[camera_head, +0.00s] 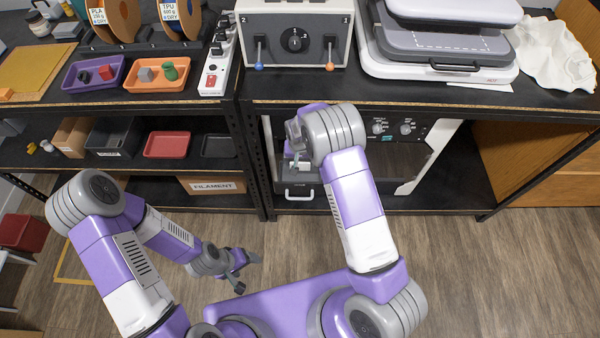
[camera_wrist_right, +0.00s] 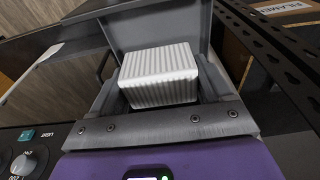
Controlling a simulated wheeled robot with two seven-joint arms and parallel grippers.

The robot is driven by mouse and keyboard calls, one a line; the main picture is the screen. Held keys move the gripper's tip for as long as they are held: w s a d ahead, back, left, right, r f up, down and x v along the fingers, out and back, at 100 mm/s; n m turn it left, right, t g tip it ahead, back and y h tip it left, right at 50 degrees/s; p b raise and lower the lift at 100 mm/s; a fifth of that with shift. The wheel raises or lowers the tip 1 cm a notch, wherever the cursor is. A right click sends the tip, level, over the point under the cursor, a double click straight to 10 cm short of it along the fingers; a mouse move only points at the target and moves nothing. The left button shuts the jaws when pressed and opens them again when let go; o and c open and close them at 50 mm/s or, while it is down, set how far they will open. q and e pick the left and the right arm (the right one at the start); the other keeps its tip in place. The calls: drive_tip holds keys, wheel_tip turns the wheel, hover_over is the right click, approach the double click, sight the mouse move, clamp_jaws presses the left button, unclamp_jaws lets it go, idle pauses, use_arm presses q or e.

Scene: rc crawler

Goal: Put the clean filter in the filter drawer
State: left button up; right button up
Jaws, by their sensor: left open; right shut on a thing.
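The clean filter (camera_wrist_right: 158,75) is a white ribbed block, seen between the grey fingers of my right gripper (camera_wrist_right: 162,88) in the right wrist view. In the head view my right gripper (camera_head: 297,155) is low in front of the machine under the bench, partly hidden by my own wrist. A bit of the white filter (camera_head: 304,167) shows there. The filter drawer (camera_head: 299,191), grey with a handle, is pulled out beneath the gripper. I cannot tell whether the filter touches the drawer's floor. My left gripper (camera_head: 247,272) is open and empty over the floor.
The machine's knob panel (camera_head: 392,129) is right of my right gripper. A dark shelf post (camera_head: 252,160) stands close on the left. A filament box (camera_head: 213,186) sits on the lower left shelf. The bench edge (camera_head: 430,106) overhangs. Wood floor in front is clear.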

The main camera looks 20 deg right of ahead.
sight(300, 175)
wheel_tip(300, 175, down, 8)
drive_tip(key=shift+r+b, duration=0.1)
drive_tip(key=shift+b, duration=1)
drive_tip(key=shift+w+f, duration=0.2)
drive_tip(key=shift+w, duration=0.05)
drive_tip(key=shift+r, duration=0.1)
drive_tip(key=shift+b, duration=0.3)
drive_tip(key=o, duration=1.1)
